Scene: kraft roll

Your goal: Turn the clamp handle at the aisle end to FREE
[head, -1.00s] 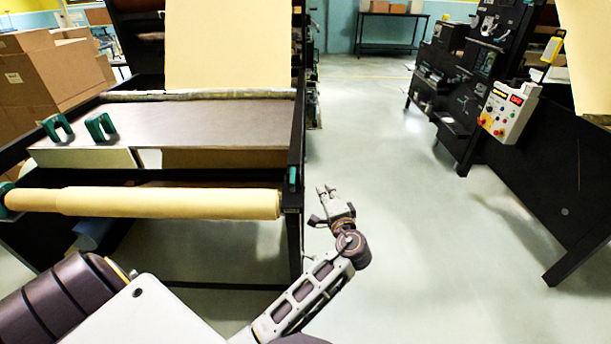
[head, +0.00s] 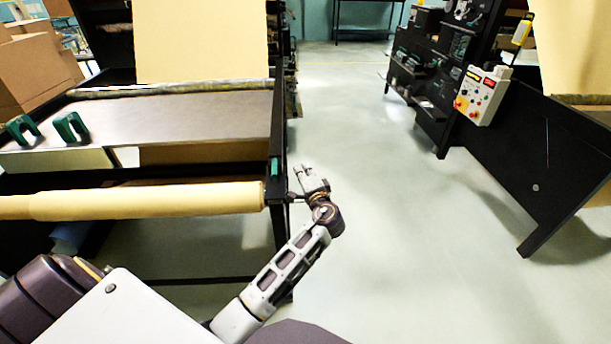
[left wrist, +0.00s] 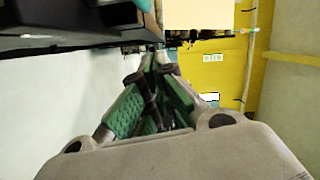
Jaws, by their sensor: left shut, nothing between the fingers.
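The clamp handle at the aisle end is a small teal lever (head: 275,168) standing upright on the right post of the black stand, by the end of the kraft roll (head: 150,201). My left gripper (head: 304,172) is just right of the handle in the head view, apart from it, with its fingers shut and empty. In the left wrist view the green-padded fingers (left wrist: 158,62) come together, and a teal piece (left wrist: 143,5) shows at the top edge beyond their tips. I cannot read any mark at the handle. My right gripper is not in view.
Two green clamps (head: 70,127) sit on the stand's grey table (head: 180,120). A control box (head: 481,95) hangs on the black machine at right. Cardboard boxes (head: 35,70) are stacked at left. The aisle floor (head: 390,210) is clear.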

